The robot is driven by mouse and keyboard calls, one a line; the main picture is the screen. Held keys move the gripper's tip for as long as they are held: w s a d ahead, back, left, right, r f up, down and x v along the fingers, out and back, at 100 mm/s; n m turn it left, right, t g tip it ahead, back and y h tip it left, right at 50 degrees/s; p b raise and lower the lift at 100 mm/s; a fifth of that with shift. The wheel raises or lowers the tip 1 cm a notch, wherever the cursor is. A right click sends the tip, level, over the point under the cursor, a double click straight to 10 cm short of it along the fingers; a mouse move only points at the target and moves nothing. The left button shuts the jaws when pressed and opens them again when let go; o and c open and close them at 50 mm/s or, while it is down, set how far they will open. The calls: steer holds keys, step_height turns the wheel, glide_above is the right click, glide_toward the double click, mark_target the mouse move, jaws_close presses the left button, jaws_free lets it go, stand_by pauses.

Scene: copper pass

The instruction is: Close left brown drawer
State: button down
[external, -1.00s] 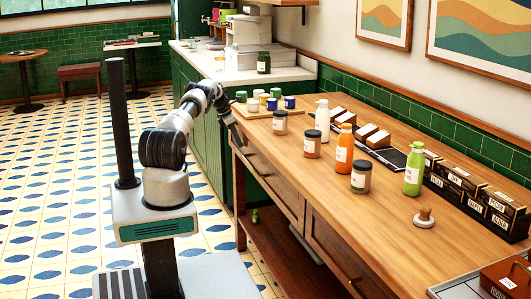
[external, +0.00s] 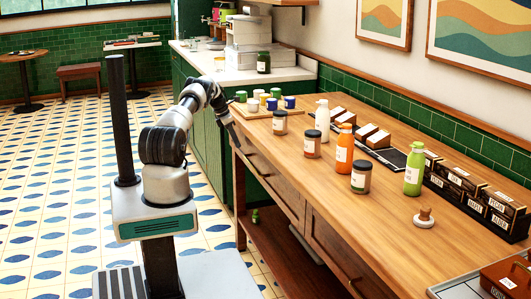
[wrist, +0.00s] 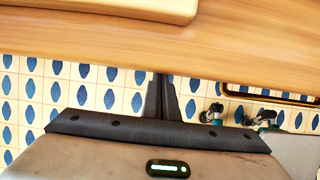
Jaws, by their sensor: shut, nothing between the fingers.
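The left brown drawer (external: 272,188) is in the front of the wooden counter in the external view, below the counter top's near edge. Its front looks close to the counter's front; I cannot tell whether a small gap is left. My gripper (external: 238,140) is at the counter's far left corner, beside the drawer's left end. In the wrist view my gripper's dark fingers (wrist: 161,82) are together and empty, with their tips by the wooden edge. Contact with the drawer cannot be made out.
The wooden counter top (external: 400,225) holds jars, bottles and dark boxes. A board with several cups (external: 262,111) sits near my gripper. A second drawer (external: 335,250) is to the right, and a lower shelf (external: 285,255) is below. Tiled floor (external: 50,235) is open at left.

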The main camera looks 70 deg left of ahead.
steer(key=s+f+p+v, duration=0.1)
steer(key=s+v, duration=0.1)
steer(key=v, duration=0.9)
steer(key=shift+a, duration=0.1)
